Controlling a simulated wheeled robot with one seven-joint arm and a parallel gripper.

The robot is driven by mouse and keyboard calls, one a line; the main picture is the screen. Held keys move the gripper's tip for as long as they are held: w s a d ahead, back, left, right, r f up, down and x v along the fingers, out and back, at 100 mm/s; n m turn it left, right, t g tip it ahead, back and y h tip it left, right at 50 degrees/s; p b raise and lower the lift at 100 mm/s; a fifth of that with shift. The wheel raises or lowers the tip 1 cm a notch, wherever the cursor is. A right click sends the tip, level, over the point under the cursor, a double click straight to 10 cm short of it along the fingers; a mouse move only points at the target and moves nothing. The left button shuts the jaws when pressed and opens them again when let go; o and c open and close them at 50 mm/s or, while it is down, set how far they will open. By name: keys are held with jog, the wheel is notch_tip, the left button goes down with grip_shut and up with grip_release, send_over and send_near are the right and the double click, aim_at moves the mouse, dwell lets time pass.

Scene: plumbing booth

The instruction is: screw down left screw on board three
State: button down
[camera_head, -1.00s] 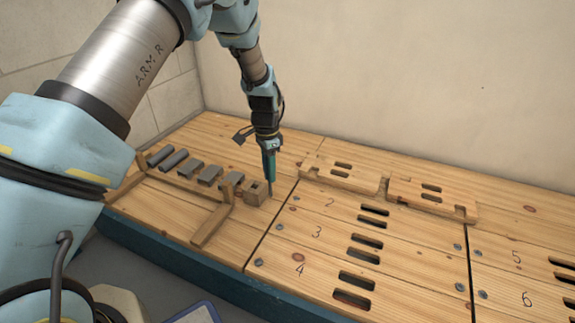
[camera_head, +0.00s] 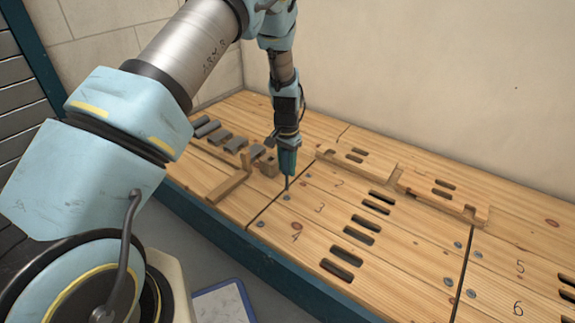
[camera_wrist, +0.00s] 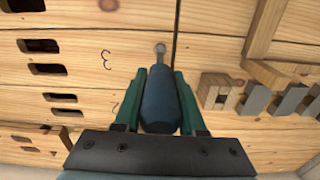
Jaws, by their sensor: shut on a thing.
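My gripper (camera_head: 287,160) is shut on a screwdriver, pointing down over the left end of board three. In the wrist view, the screwdriver's dark blue handle (camera_wrist: 160,103) sits between the teal fingers. Its thin shaft points to the left screw (camera_wrist: 160,48) of board three, which has a round grey head. In the head view the tip meets the board at that screw (camera_head: 286,198). I cannot tell whether the bit is seated in the head.
Board four's left screw (camera_head: 261,224) is nearer the front edge. Notched wooden pieces (camera_head: 440,199) lie behind board two.

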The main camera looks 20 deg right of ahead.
aim_at(287, 176)
jog(key=shift+f+b, duration=2.15)
jog(key=shift+f, duration=0.5)
jog(key=m+b, duration=0.3)
jog(key=m, duration=0.2)
jog(key=m+b, duration=0.4)
jog(key=shift+r+m, duration=0.1)
jog(key=shift+m, duration=0.3)
jog(key=shift+r+m+p, duration=0.3)
jog(key=shift+m+p, duration=0.1)
jog(key=shift+p, duration=0.25)
jog(key=shift+m+p, duration=0.9)
jog(key=shift+m, duration=0.3)
jog(key=m+p, duration=0.5)
jog(key=m, duration=0.2)
jog(key=shift+f+p, duration=0.15)
jog(key=shift+p, duration=0.15)
jog(key=shift+n+p, duration=0.45)
jog(key=shift+n, duration=0.05)
